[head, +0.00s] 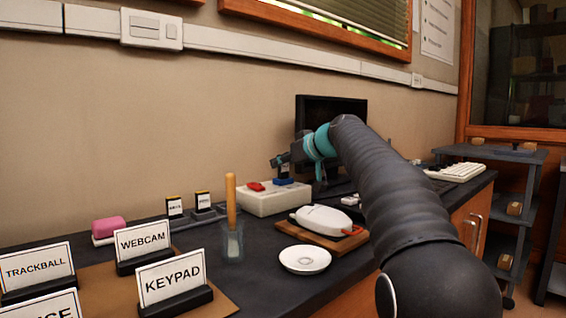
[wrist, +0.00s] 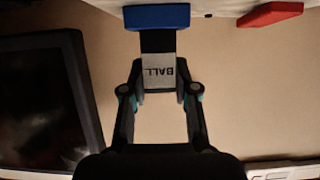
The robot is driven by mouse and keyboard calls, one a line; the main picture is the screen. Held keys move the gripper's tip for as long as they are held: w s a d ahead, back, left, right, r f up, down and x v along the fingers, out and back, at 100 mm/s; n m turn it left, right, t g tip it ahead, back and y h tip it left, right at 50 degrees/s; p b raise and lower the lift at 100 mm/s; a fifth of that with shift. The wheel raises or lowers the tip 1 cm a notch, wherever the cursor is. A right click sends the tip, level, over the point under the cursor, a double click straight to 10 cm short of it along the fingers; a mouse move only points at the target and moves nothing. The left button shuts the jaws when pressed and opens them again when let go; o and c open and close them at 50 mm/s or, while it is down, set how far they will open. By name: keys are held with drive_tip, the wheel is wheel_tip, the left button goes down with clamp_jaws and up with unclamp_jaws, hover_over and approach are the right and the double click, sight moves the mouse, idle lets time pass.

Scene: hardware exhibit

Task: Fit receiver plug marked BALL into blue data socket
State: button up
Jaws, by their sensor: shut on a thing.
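My gripper (wrist: 160,92) is shut on the receiver plug marked BALL (wrist: 158,78), a small pale-labelled piece with a dark end. In the wrist view the plug's dark end meets the edge of the blue data socket (wrist: 157,16); I cannot tell whether it is inside or only in front of it. In the head view my gripper (head: 282,160) is above the blue socket (head: 284,182) on a white box (head: 262,203), with the plug between them, small and partly hidden. A red socket (head: 256,186) sits to the left; it also shows in the wrist view (wrist: 270,14).
A dark monitor (head: 331,112) stands behind my gripper. Nearer are a white device on a wooden board (head: 321,239), a white dish (head: 304,259), and a cup with a wooden-handled tool (head: 231,241). Label stands, including KEYPAD (head: 173,280), fill the left front.

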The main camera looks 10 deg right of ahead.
drive_tip(key=shift+f+b, duration=0.35)
drive_tip(key=shift+f, duration=0.1)
idle(0.3)
drive_tip(key=o, duration=1.4)
drive_tip(key=shift+r, duration=0.1)
drive_tip(key=shift+r+p, duration=3.05)
drive_tip(key=shift+r, duration=0.45)
